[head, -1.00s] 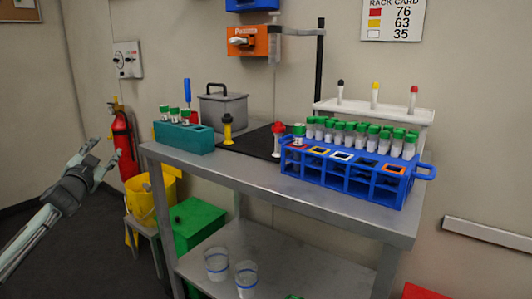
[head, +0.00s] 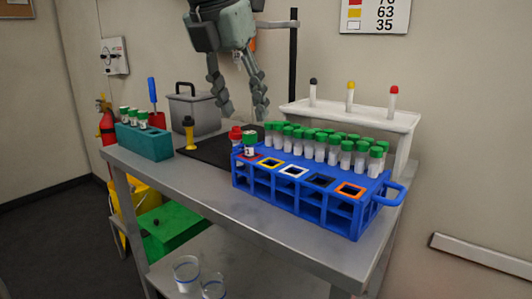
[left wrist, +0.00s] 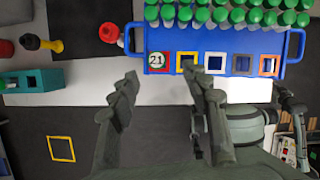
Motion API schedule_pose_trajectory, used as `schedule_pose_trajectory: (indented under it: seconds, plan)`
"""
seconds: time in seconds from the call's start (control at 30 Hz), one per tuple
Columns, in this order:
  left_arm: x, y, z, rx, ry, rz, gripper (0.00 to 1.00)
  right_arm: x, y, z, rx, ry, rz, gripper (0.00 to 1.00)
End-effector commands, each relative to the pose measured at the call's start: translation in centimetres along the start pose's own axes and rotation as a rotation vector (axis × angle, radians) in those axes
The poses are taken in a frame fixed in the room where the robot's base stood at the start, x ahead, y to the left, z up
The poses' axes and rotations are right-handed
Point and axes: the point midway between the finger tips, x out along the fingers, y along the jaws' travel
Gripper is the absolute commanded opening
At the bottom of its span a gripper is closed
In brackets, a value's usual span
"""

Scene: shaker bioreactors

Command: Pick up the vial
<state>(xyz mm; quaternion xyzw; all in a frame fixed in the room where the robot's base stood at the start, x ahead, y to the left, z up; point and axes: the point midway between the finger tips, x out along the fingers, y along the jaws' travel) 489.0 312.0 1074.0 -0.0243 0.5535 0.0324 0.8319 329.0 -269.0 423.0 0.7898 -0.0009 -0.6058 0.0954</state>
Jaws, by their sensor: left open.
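A single green-capped vial (head: 250,145) stands upright in the red-rimmed front-left slot of the blue rack (head: 305,207). From above, its top reads 21 in the left wrist view (left wrist: 157,60). Several other green-capped vials (head: 320,147) stand in the rack's back rows. My left gripper (head: 242,112) is open and empty, fingers pointing down, above and behind the vial in the head picture. In the left wrist view the open fingers (left wrist: 166,84) lie below the rack's front edge, the vial just beyond them. My right gripper does not show clearly.
The other front slots are empty. A yellow item (head: 189,134), teal rack (head: 145,143), grey box (head: 193,108) and white stand (head: 350,116) share the table. The table front (head: 190,190) is clear.

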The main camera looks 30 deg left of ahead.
Motion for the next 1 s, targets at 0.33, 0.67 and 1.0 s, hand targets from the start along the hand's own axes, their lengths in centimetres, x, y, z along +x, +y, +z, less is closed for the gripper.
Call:
schedule_pose_trajectory:
  seconds: [0.33, 0.67, 1.0]
  plan:
    - [4.2, 0.2, 0.2, 0.002, 0.01, 0.007, 0.48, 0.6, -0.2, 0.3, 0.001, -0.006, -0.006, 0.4]
    - [7.5, 0.3, 0.4, 0.001, 0.004, 0.006, 0.48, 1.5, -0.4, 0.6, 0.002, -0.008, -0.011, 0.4]
    - [7.4, 0.3, 0.4, 0.0, 0.003, 0.006, 0.27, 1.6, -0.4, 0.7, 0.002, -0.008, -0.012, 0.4]
